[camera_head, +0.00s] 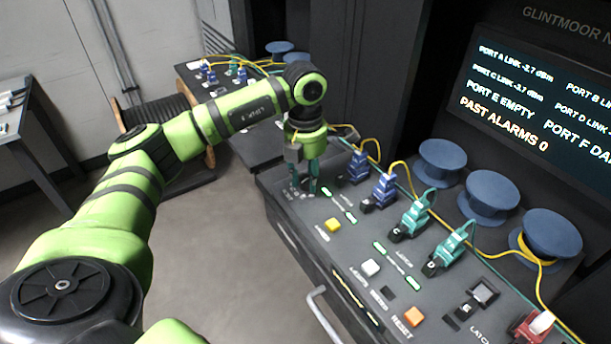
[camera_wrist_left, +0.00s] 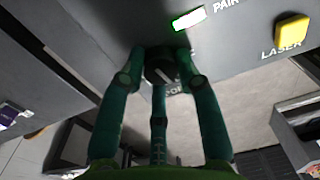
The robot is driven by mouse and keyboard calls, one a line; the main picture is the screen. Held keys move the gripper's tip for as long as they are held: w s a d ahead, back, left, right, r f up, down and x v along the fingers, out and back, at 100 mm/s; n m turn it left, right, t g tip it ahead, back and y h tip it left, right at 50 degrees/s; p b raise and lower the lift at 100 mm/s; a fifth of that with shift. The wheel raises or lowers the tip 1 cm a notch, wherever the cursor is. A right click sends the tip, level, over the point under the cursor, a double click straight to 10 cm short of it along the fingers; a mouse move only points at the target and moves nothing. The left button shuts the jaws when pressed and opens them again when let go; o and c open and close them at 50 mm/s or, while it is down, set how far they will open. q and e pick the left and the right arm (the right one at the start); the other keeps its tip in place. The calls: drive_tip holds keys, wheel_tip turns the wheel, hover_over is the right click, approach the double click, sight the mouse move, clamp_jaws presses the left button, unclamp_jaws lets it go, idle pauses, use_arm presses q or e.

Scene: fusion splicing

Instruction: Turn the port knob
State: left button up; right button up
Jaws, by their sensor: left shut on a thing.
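The port knob (camera_wrist_left: 160,68) is a small round black knob with a pale pointer line, on the dark panel top in the left wrist view. My left gripper (camera_wrist_left: 163,66) has its green fingers shut around the knob, with one finger on each side and a third below it. In the head view my left gripper (camera_head: 306,188) reaches down to the panel's far left end, where its fingers hide most of the knob. The label beside the knob is partly covered. My right gripper is not in view.
The panel has a yellow laser button (camera_head: 332,225), a white button (camera_head: 371,267) and an orange reset button (camera_head: 414,316). Blue spools (camera_head: 442,160) sit behind. A screen (camera_head: 540,95) reads "PORT E EMPTY".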

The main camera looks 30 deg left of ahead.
sight(307, 178)
use_arm(q)
drive_tip(key=shift+d+n, duration=0.1)
drive_tip(key=shift+n, duration=0.3)
drive_tip(key=o, duration=1)
drive_tip(key=shift+w, duration=0.1)
drive_tip(key=shift+o, duration=0.7)
drive_tip(key=shift+w, duration=0.1)
drive_tip(key=shift+r, duration=0.15)
wheel_tip(307, 178, up, 12)
drive_tip(key=shift+f, duration=0.2)
